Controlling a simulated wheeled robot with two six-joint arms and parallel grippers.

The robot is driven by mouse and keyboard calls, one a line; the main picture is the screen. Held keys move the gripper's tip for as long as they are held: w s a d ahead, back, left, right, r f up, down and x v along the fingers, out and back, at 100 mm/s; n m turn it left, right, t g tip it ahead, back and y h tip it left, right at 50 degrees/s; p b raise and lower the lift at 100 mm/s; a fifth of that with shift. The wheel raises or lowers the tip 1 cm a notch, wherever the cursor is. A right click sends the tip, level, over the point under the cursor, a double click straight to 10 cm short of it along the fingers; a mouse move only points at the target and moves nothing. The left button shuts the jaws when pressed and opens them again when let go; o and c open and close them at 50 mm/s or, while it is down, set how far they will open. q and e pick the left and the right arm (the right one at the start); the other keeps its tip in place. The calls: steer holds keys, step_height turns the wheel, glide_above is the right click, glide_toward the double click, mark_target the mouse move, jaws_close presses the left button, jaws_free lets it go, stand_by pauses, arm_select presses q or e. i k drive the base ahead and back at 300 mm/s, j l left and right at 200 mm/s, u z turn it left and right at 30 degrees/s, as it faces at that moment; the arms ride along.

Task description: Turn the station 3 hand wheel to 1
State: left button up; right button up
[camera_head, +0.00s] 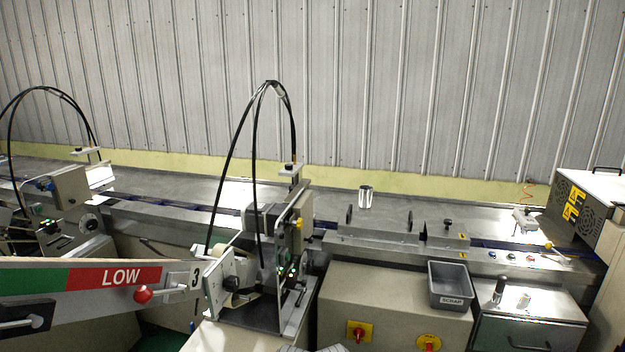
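The station marked 3 (250,270) stands left of the middle, with a black "3" label (196,278) on its left side. A white plate with a dark round knob (232,283) faces forward beside the label. Dark parts and small green lights (291,268) sit on its right side. I cannot make out a numbered hand wheel or its setting on this station. Neither gripper is clearly in view. A sliver of a pale ribbed shape (315,349) shows at the bottom edge, and I cannot tell what it is.
A green and red panel marked LOW (120,277), with a red knob (143,295), juts in from the left. Another station with a round dial (91,224) is farther left. A grey SCRAP bin (450,284) and cabinet with red switches (385,305) stand right.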

mark_target(310, 266)
steer(key=i+l, duration=0.15)
steer(key=l, duration=0.25)
steer(key=i+l+u, duration=0.15)
steer(key=l, duration=0.25)
steer(key=i+l, duration=0.1)
steer(key=l, duration=0.3)
steer(key=i+l+u, duration=0.1)
steer(key=l, duration=0.3)
